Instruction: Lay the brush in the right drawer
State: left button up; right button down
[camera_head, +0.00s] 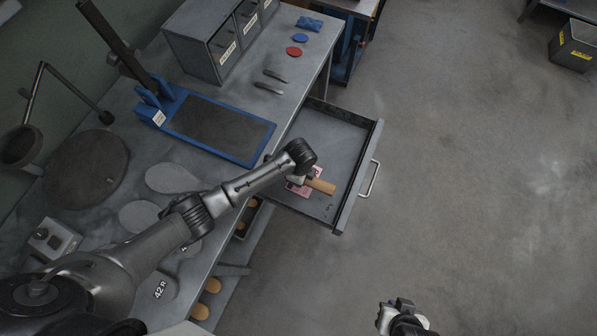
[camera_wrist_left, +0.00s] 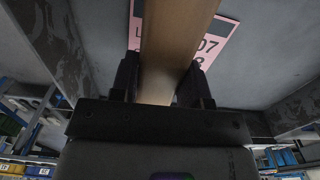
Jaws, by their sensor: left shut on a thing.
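The brush, of which a light wooden handle (camera_head: 320,186) shows, is over the floor of the open right drawer (camera_head: 336,145). My left gripper, coming in from the left, is over the drawer and shut on the brush; its fingers are mostly hidden by my wrist in the head view. In the left wrist view the handle (camera_wrist_left: 172,45) runs between the two dark fingers of the left gripper (camera_wrist_left: 160,80). The brush's far end is out of sight there, and I cannot tell whether it touches the drawer floor. My right gripper (camera_head: 390,315) is low in the picture, away from the drawer.
A pink card (camera_head: 300,190) with black print lies in the drawer beneath the brush. The drawer has raised walls and a front handle (camera_head: 370,179). The bench holds a blue-framed plate (camera_head: 215,125), grey cabinet (camera_head: 205,45), two dark tools (camera_head: 272,80) and flat sole shapes (camera_head: 172,179).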

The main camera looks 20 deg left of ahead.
pick_arm(q)
jog(key=shift+w+a, duration=0.5)
jog(key=shift+w, duration=0.2)
jog(key=shift+w+a+f, duration=0.1)
jog(key=shift+f, duration=0.5)
jog(key=shift+f, duration=0.1)
